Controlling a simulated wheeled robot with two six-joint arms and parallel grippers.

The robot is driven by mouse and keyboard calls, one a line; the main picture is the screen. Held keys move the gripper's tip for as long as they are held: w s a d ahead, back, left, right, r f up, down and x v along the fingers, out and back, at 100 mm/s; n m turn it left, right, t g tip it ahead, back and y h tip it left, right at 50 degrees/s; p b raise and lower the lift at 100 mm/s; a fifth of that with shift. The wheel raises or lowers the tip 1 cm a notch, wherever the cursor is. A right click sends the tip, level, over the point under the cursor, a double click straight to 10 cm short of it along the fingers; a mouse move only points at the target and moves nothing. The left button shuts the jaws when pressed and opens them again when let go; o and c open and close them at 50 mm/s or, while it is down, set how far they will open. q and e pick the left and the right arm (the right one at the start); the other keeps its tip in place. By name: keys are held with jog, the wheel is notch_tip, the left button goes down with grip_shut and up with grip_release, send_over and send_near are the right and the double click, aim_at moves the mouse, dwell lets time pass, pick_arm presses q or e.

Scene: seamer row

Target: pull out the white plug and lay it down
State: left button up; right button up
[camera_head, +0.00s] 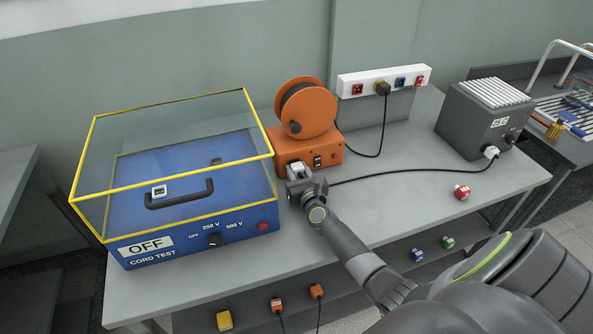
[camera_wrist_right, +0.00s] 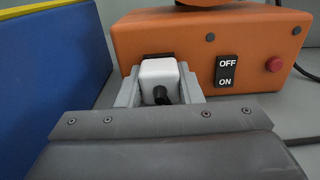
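A white plug (camera_wrist_right: 158,78) with a black cord sits at a dark socket in the front of the orange reel box (camera_wrist_right: 205,38). I cannot tell whether its pins are fully seated. My right gripper (camera_head: 299,177) is at the plug, with one pale finger against each side of it in the right wrist view (camera_wrist_right: 160,92). It looks shut on the plug. A black cord (camera_head: 400,175) runs from there to a white connector (camera_head: 491,152) on the grey heater-like box (camera_head: 480,120). My left gripper is out of view.
A blue cord-test box (camera_head: 190,236) with a yellow-edged clear cover stands left of the gripper. A power strip (camera_head: 385,80) is at the wall. A red-and-white object (camera_head: 461,192) lies on the right of the grey table (camera_head: 400,208). The middle right is mostly clear.

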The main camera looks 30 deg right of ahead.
aim_at(299, 174)
grip_shut()
jog(key=shift+s+a+f, duration=0.1)
jog(key=shift+s+f, duration=0.05)
jog(key=shift+s, duration=0.2)
jog(key=shift+s+a+r+p, duration=0.2)
jog(key=shift+s+p, duration=0.1)
jog(key=shift+s, duration=0.35)
jog(key=shift+p+v, duration=0.3)
jog(key=shift+v, duration=1.65)
jog(key=shift+d+f, duration=0.1)
